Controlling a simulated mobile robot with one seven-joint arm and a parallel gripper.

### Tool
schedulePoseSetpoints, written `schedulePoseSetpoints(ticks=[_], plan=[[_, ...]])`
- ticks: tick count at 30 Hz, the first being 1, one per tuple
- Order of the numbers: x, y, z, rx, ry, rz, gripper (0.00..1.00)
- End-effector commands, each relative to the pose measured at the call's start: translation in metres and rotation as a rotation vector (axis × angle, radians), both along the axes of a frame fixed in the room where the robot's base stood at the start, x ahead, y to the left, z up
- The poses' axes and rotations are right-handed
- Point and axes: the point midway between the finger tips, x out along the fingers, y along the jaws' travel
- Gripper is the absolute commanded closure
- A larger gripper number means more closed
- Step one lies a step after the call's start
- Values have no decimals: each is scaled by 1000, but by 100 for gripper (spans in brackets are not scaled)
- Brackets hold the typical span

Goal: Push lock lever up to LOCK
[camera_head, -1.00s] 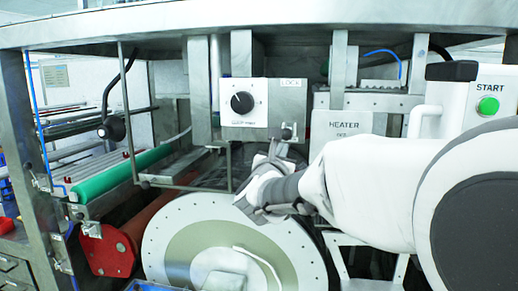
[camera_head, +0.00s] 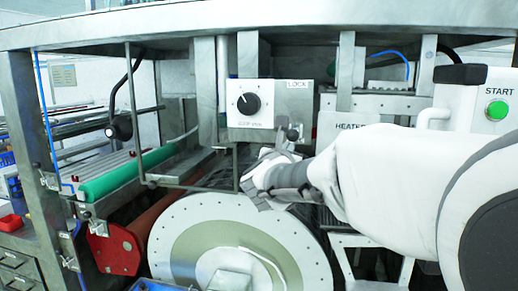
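The lock lever (camera_head: 292,134) is a small dark-tipped metal lever on the lower part of a metal plate (camera_head: 297,99) marked LOCK at its top. The lever sits low on the plate, well below the LOCK label (camera_head: 297,84). My gripper (camera_head: 277,152) reaches in from the right, just below the lever. The fingers point up toward it. I cannot tell whether they touch the lever or how far apart the fingertips are, as the area is small and grey on grey.
A white panel with a black dial (camera_head: 249,103) is left of the lock plate. The HEATER box (camera_head: 345,126) is right of it, partly behind my arm. A large white drum (camera_head: 240,245) lies below. A green roller (camera_head: 125,175) is at left, the START button (camera_head: 497,110) at far right.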

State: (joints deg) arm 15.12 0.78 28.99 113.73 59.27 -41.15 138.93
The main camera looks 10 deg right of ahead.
Motion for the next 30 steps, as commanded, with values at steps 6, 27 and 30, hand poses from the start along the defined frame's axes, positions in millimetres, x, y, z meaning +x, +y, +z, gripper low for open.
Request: schedulePoseSetpoints(ticks=[6,27,30], plan=[[-1,0,9,9,26,0,100],[11,-4,70,9,23,-2,100],[16,-5,80,9,25,0,100]])
